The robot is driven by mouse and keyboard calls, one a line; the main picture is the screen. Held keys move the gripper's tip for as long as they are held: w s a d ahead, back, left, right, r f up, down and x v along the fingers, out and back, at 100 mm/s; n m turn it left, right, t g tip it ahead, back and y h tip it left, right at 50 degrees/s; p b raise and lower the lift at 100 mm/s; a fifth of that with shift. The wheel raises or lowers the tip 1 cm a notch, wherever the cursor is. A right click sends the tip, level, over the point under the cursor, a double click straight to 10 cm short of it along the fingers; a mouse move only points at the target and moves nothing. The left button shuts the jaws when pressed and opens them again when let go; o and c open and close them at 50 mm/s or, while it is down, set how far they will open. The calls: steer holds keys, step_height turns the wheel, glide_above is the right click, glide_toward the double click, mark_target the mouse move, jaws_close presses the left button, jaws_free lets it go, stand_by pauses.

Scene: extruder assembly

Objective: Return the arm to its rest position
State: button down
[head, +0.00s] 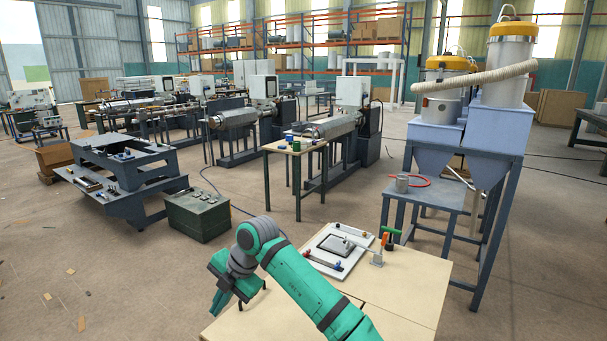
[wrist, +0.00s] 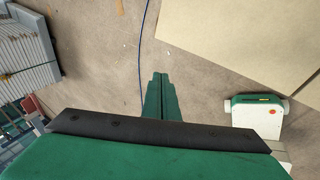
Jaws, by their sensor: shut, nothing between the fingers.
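My gripper (head: 219,303) hangs from my bent teal arm at the left edge of the light wooden table in the head view. Its fingers point down. In the wrist view the gripper (wrist: 160,80) shows its two green fingers pressed together with nothing between them. The fingertips appear over bare floor beside the table edge. It touches nothing that I can see.
The wooden table (head: 415,297) carries a white framed board (head: 323,244) and a green-and-orange handled tool (head: 377,257). A dark green crate (head: 198,215) stands on the floor behind my gripper. A blue cable (wrist: 144,38) crosses the floor. A hopper stand (head: 484,240) is at right.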

steer(key=s+a+n+g+y, duration=0.35)
steer(key=s+a+y, duration=0.35)
steer(key=s+a, duration=0.6)
steer(key=s+a+r+m+y, duration=0.25)
steer(key=s+r+y, duration=0.35)
steer(key=s+y, duration=0.45)
steer(key=s+d+f+m+t+h, duration=0.25)
steer(key=d+m+t+h, duration=0.25)
steer(key=d+m+t, duration=0.3)
steer(key=s+d+f+m+t+h, duration=0.1)
steer(key=d+f+m+t+h, duration=0.4)
steer(key=m+t, duration=0.5)
steer(key=s+d+f+m+t+h, duration=0.2)
steer(key=d+m+t+h, duration=0.2)
steer(key=d+m+t, duration=0.45)
steer(key=s+d+f+m+g+h, duration=0.2)
steer(key=s+d+f+g+h, duration=0.2)
steer(key=s+d+f, duration=0.3)
steer(key=s+d+f+m+g+h, duration=0.3)
steer(key=s+d+f, duration=0.4)
steer(key=s, duration=0.6)
steer(key=shift+d+g+h, duration=0.6)
steer(key=shift+d+h, duration=0.1)
steer(key=shift+h, duration=0.35)
steer(key=shift+s, duration=0.1)
